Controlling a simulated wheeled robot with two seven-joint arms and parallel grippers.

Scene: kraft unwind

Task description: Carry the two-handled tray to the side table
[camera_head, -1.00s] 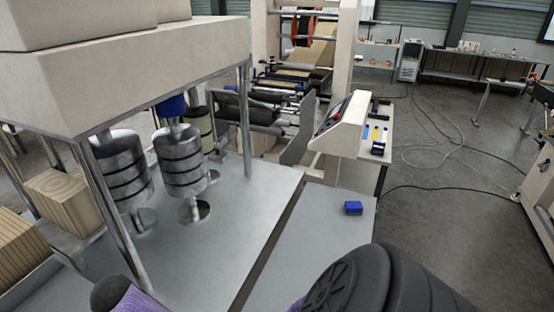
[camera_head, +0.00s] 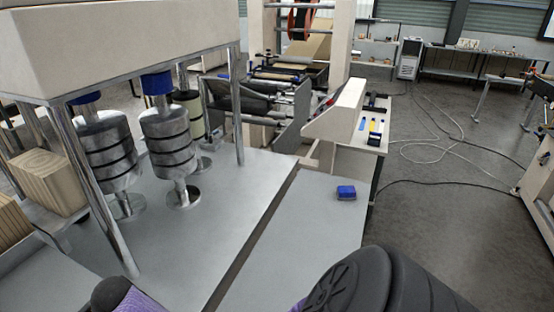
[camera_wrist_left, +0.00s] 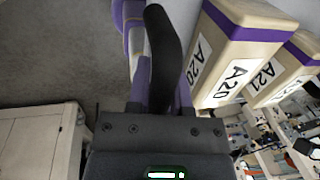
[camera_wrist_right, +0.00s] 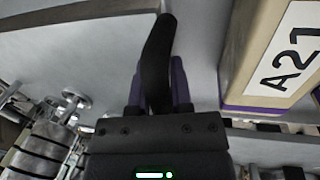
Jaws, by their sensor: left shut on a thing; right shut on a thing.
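My left gripper (camera_wrist_left: 155,105) is shut on a black curved handle (camera_wrist_left: 166,50) in the left wrist view. My right gripper (camera_wrist_right: 158,100) is shut on a similar black handle (camera_wrist_right: 157,50) in the right wrist view. Both handles stand between the purple fingers. The tray's body cannot be made out in any view. The head view shows parts of my arms at the bottom edge, but neither gripper's jaws. I cannot tell which surface is the side table.
A cream console (camera_head: 335,112) stands beyond. Boxes labelled A20 (camera_wrist_left: 232,28) and A21 (camera_wrist_right: 262,55) show in wrist views. Open floor (camera_head: 440,215) lies right, crossed by cables.

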